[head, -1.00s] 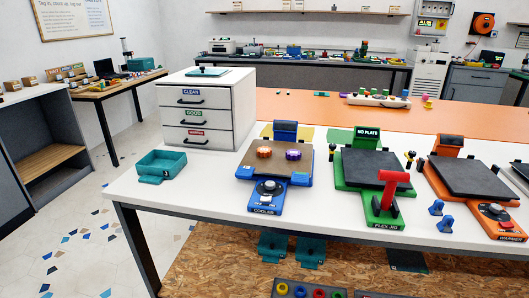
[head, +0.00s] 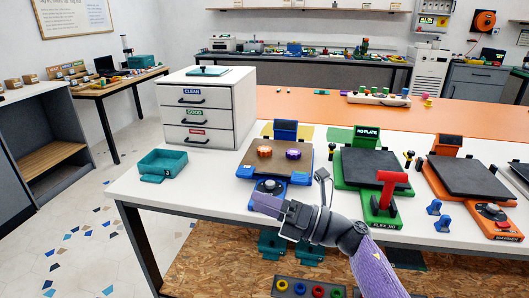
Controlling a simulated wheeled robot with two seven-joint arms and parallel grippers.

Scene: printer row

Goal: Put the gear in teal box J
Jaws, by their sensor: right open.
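Two small round gear-like parts sit on the brown plate (head: 277,168) of the blue machine marked COOLED: an orange gear (head: 264,152) on the left and a purple gear (head: 293,155) on the right. An open teal box (head: 163,163) stands on the white table's left end; its tag is too small to read. My right gripper (head: 266,204) is open, in front of the blue machine and nearer to me than the gears, covering part of its front panel. It touches neither gear. My left gripper is not in view.
A white drawer cabinet (head: 205,120) stands behind the teal box. A green machine (head: 376,170) with a red T-shaped handle (head: 388,186) and an orange machine (head: 466,178) stand to the right. The white table top (head: 215,178) is clear between teal box and blue machine.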

